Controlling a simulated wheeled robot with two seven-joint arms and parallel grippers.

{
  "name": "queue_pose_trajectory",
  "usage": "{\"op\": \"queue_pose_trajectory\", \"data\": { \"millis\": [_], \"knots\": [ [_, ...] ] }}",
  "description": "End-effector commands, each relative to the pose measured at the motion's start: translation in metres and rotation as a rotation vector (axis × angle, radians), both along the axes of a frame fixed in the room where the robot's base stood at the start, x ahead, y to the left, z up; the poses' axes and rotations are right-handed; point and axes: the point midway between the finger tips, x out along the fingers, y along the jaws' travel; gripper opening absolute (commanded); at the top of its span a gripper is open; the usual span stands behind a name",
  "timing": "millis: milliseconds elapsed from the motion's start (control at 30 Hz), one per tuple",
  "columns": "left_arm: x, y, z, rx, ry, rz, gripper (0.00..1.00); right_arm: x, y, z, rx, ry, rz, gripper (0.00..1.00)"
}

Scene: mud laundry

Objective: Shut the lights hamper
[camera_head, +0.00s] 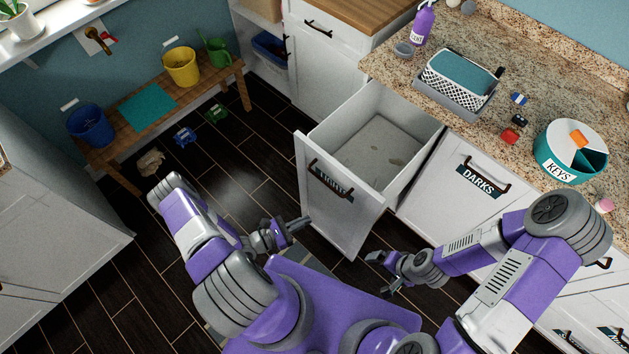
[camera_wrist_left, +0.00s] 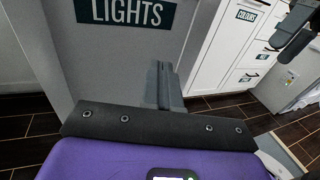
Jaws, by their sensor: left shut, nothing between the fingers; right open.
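The lights hamper (camera_head: 341,215) is a white pull-out drawer standing open from the counter, its inside (camera_head: 375,150) showing pale with a few small marks. Its front carries a dark label and a dark bar handle. In the left wrist view the LIGHTS label (camera_wrist_left: 126,12) shows at the top on the grey-looking front. My left gripper (camera_head: 303,222) is shut and empty, close to the left edge of the hamper front; I cannot tell if it touches. My right gripper (camera_head: 376,262) is open and empty, low and to the right of the front.
The closed DARKS front (camera_head: 455,185) is right of the open hamper. The granite counter (camera_head: 500,130) holds a basket (camera_head: 458,80) and a teal KEYS tub (camera_head: 560,165). A wooden bench (camera_head: 120,140) stands left. Small items, including a blue one (camera_head: 185,136), lie on the dark floor.

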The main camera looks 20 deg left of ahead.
Motion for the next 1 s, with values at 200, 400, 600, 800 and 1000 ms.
{"op": "queue_pose_trajectory", "data": {
  "millis": [200, 400, 600, 800, 1000],
  "knots": [
    [0.006, 0.059, -0.003, -0.008, -0.041, 0.307, 0.00, 0.000, 0.000, 0.010, 0.000, 0.000, 0.000, 1.00],
    [0.025, 0.057, -0.003, -0.008, -0.049, 0.330, 0.00, 0.000, 0.000, 0.009, 0.000, 0.000, 0.000, 1.00],
    [0.065, 0.042, -0.003, -0.009, -0.048, 0.325, 0.00, 0.000, 0.000, 0.007, 0.000, 0.000, 0.000, 1.00],
    [0.104, 0.028, -0.003, -0.009, -0.048, 0.326, 0.00, 0.000, 0.000, 0.004, 0.000, 0.000, 0.000, 1.00],
    [0.129, 0.019, -0.003, -0.008, -0.048, 0.327, 0.00, 0.000, 0.000, 0.002, 0.000, 0.000, 0.000, 1.00]
  ]
}}
